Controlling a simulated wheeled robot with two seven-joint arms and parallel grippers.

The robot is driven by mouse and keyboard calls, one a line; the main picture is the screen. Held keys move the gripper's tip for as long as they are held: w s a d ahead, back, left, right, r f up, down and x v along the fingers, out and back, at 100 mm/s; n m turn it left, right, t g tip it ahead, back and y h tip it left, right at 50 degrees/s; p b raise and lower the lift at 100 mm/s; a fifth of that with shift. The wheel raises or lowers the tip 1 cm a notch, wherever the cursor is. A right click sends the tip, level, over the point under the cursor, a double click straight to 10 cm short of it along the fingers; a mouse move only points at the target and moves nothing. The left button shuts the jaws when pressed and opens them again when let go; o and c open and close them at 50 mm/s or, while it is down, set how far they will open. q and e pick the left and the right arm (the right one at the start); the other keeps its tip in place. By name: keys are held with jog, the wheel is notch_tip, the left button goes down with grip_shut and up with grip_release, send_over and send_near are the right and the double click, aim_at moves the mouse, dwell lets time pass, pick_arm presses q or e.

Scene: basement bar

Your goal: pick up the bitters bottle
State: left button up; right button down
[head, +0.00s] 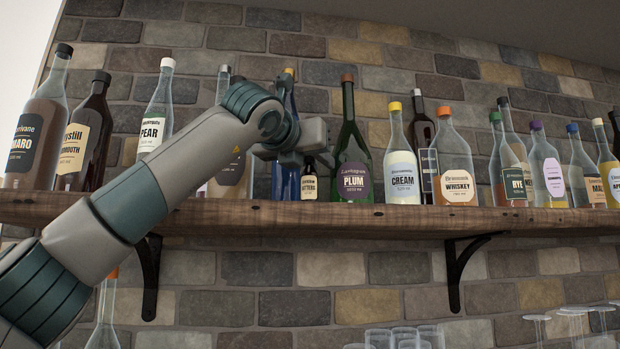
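The bitters bottle (309,187) is a small dark bottle with a pale label that ends in "TTERS". It stands upright on the wooden shelf (350,218), between a blue bottle (284,178) and the green plum bottle (352,145). My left arm reaches up from the lower left. Its gripper (308,158) is at the bottle's cap and neck, with grey finger parts on either side of the top. I cannot tell whether the fingers touch the bottle or have closed on it. My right gripper is not in view.
The cream bottle (402,160), the whiskey bottle (453,160) and several others stand along the shelf to the right. The pear bottle (158,110) and dark bottles stand at the left. A brick wall (350,270) is behind. Glasses (403,337) show below the shelf.

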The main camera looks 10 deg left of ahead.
pick_arm(q)
jog(key=shift+s, duration=0.1)
dwell(0.3)
grip_shut()
jog(key=shift+r, duration=0.15)
notch_tip(320, 180, up, 18)
jog(key=p, duration=0.6)
